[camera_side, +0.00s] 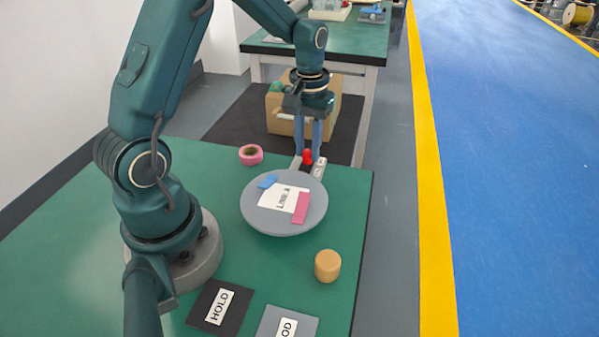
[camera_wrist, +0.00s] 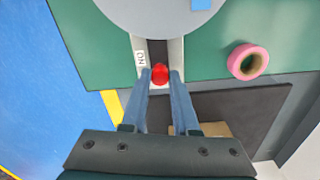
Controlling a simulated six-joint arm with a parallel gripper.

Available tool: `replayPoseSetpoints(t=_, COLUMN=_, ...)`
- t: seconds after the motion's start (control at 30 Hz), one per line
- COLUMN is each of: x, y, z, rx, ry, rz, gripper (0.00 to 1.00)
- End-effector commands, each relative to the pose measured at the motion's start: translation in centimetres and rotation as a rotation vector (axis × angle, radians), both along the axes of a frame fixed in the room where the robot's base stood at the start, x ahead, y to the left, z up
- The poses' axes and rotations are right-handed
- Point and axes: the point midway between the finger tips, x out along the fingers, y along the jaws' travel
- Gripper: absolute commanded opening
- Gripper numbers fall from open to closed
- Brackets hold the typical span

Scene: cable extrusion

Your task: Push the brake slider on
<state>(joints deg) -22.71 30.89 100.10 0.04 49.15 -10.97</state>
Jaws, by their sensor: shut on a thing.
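The brake slider has a red knob (camera_side: 307,156) in a dark slot between light rails, at the far edge of the grey disc (camera_side: 261,215). The knob also shows in the wrist view (camera_wrist: 160,74). A white label (camera_wrist: 141,58) reading ON sits on one rail, slightly nearer the disc than the knob. My gripper (camera_side: 308,150) points down from above, its blue fingers on either side of the knob and shut on it. In the wrist view the fingertips (camera_wrist: 161,77) flank the knob. The slot's end under my gripper is hidden.
The disc carries a LINE A label, with blue and pink pieces. A pink tape roll (camera_side: 251,155) lies left of the slider. An orange cylinder (camera_side: 328,265) and HOLD pad (camera_side: 220,307) are nearer the camera. A cardboard box (camera_side: 279,119) stands on the floor behind.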

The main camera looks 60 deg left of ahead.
Motion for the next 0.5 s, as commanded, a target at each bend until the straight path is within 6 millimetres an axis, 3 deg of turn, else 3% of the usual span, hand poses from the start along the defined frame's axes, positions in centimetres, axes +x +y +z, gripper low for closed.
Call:
replayPoseSetpoints(t=0.47, x=-1.03, y=-1.07, z=0.1, rx=-0.003, ry=0.001, rz=0.001, gripper=0.0)
replayPoseSetpoints(t=0.5, x=-1.04, y=-1.09, z=0.09, rx=-0.003, ry=0.001, rz=0.001, gripper=0.39)
